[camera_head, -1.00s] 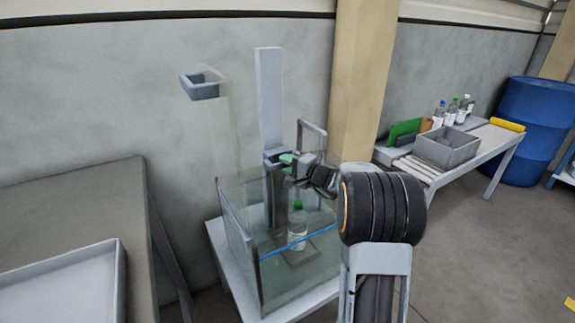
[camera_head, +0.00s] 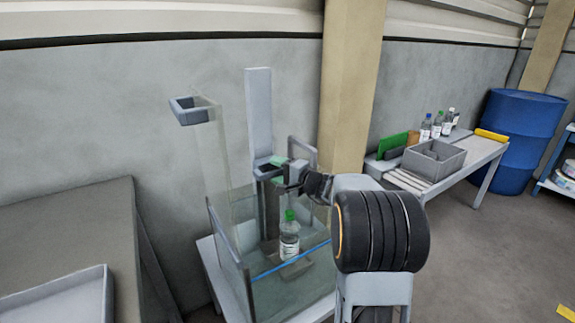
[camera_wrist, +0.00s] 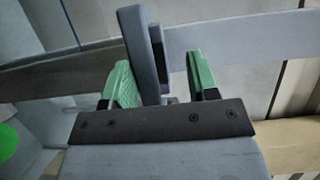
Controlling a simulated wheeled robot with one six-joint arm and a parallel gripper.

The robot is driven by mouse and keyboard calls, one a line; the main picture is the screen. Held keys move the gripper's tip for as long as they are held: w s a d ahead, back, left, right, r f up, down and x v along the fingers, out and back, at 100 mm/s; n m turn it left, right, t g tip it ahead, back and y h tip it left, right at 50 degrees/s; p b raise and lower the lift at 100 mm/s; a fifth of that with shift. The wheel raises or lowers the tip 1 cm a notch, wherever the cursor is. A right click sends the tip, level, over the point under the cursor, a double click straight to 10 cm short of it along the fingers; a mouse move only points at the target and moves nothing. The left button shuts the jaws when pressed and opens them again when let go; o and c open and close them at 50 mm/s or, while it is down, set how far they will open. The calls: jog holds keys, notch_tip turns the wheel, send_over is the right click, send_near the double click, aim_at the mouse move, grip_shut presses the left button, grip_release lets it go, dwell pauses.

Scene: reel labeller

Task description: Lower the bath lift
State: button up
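The bath lift has an upright grey column (camera_head: 259,110) at the back of a glass tank (camera_head: 245,285). A carriage (camera_head: 266,171) sits on the column. A clear bottle (camera_head: 289,243) with a green cap stands upright on the lift's platform in the tank, close to the blue line. My gripper (camera_head: 281,174) is at the carriage. In the wrist view, its green fingers (camera_wrist: 163,80) stand apart with a grey bar (camera_wrist: 143,50) between them. A gap shows beside the right finger; contact at the left finger is unclear.
A grey square bracket (camera_head: 191,110) stands high left of the column. A grey table (camera_head: 60,225) with a tray (camera_head: 60,300) is at the left. At the right are a bench (camera_head: 465,160) with a grey bin (camera_head: 432,160) and bottles, and a blue drum (camera_head: 522,130).

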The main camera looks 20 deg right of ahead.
jog(key=s+a+r+p, duration=0.1)
jog(key=s+a+r, duration=0.1)
jog(key=s+r, duration=0.6)
jog(key=shift+s+a+r, duration=0.2)
jog(key=shift+s+r, duration=0.1)
jog(key=shift+s, duration=2.05)
